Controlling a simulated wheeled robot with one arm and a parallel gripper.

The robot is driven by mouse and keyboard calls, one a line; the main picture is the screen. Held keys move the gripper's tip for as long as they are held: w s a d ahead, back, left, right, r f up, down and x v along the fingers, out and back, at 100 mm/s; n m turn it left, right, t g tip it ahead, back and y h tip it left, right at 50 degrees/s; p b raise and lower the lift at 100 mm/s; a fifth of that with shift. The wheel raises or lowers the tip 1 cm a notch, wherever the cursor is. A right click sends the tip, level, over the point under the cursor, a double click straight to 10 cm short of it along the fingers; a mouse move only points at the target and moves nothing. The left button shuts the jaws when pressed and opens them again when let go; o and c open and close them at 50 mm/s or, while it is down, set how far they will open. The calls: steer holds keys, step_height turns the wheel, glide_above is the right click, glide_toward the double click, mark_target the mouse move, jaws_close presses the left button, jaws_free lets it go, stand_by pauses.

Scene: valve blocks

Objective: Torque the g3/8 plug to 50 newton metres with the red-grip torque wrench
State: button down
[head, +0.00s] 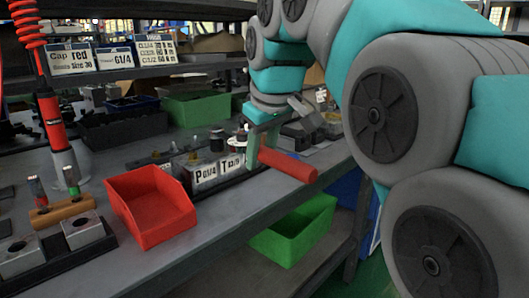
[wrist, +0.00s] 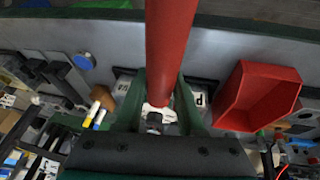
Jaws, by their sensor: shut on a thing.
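My gripper (head: 261,146) is shut on the red-grip torque wrench, low over the bench's front edge. The wrench's red grip (head: 288,166) sticks out to the right past the edge; in the wrist view the red grip (wrist: 170,45) runs up from between the fingers (wrist: 161,108). The wrench head is hidden behind the gripper. Pale valve blocks marked P (head: 204,174) and T (head: 231,165) stand just left of the gripper, with dark fittings on top. I cannot tell which fitting is the G3/8 plug, nor whether the wrench touches one.
A red bin (head: 128,187) stands left of the blocks. A green bin (head: 321,228) sits below the bench edge. A red tool (head: 54,122) hangs on a coiled hose at the left, above metal blocks (head: 82,231). Label cards (head: 114,58) stand on the rear shelf.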

steer(key=shift+s+a+m, duration=0.4)
steer(key=shift+a, duration=0.05)
stand_by(0.3)
steer(key=shift+s+a+m+h+p, duration=0.2)
steer(key=shift+s+a+m+h, duration=0.05)
steer(key=shift+s+a+m, duration=0.25)
steer(key=shift+s+a+m+h+p, duration=0.15)
steer(key=shift+s+a+m+h, duration=0.1)
steer(key=shift+a+m, duration=0.25)
steer(key=shift+a, duration=0.1)
steer(key=shift+w+d+n+y, duration=0.4)
steer(key=shift+w+d+n, duration=0.3)
steer(key=shift+d+n, duration=0.35)
steer(key=shift+r, duration=0.15)
